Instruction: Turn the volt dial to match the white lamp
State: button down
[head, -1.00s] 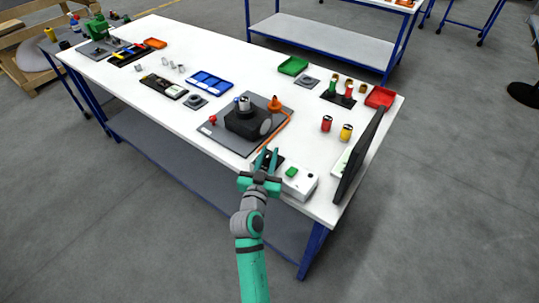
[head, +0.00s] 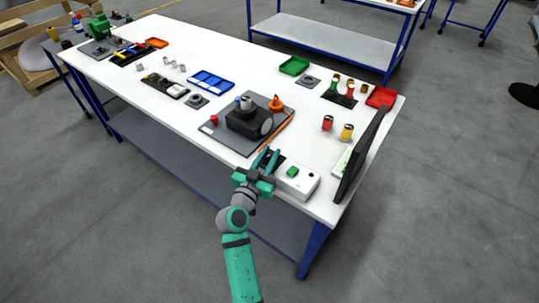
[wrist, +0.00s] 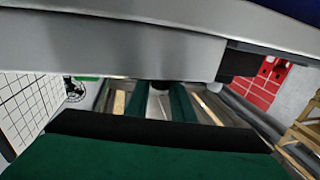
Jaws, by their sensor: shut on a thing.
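The white box (head: 300,180) with a green button (head: 292,171) on top stands at the near edge of the table in the head view. My gripper (head: 268,158) is at its left end, low over the table, with its fingers close together. In the wrist view the two green fingers (wrist: 163,103) close on a small dark knob (wrist: 160,85), which looks like the volt dial. The dial's marks and pointer are hidden. I cannot make out the white lamp for certain.
A grey plate (head: 216,128) with a black motor-like block (head: 243,123) lies just behind my gripper. An orange cable runs along its right side. A dark upright screen (head: 362,155) stands right of the box.

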jog(key=m+g+h, duration=0.2)
jog(key=h, duration=0.1)
jog(key=m+g+h, duration=0.2)
jog(key=m+h, duration=0.1)
jog(key=shift+w+a+r+g, duration=0.1)
jog(key=shift+w+g, duration=0.05)
jog(key=shift+g, duration=0.15)
jog(key=m+g+h, duration=0.2)
jog(key=g, duration=0.1)
jog(key=m+g+h, duration=0.1)
jog(key=m+g, duration=0.1)
jog(key=g, duration=0.1)
jog(key=shift+m+h, duration=0.3)
jog(key=shift+h, duration=0.1)
jog(key=shift+d+g, duration=0.2)
jog(key=shift+g, duration=0.2)
jog(key=c, duration=1.6)
grip_release()
jog(key=shift+v, duration=5.4)
